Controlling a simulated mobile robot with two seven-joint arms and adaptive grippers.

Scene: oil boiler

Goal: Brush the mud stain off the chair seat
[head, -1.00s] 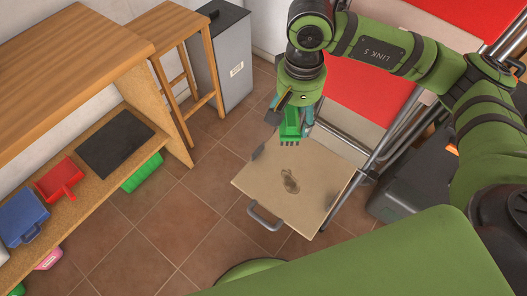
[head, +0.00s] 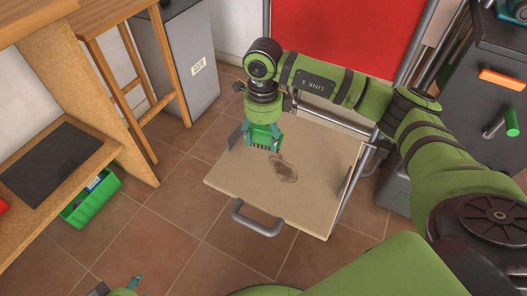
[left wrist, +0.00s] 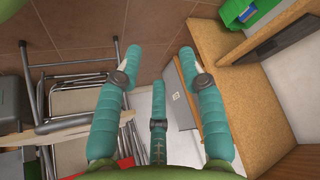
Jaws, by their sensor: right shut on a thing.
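The beige chair seat (head: 318,198) lies in the middle of the head view, with a metal handle-like bar at its near edge. A brown mud stain (head: 285,170) is on the seat. My right gripper (head: 263,127) is shut on a green brush (head: 265,141) with its bristles down. The brush is over the seat's far left part, just left of the stain; whether the bristles touch the seat I cannot tell. My left gripper shows only in part at the bottom left of the head view; in the left wrist view its teal fingers (left wrist: 158,85) are spread and empty.
A red panel (head: 340,40) stands behind the seat. A wooden shelf (head: 85,175) with a dark mat (head: 50,162), a green bin (head: 90,203) and a grey cabinet (head: 178,60) are at left. A dark machine (head: 490,80) stands at right. Tiled floor is clear left of the seat.

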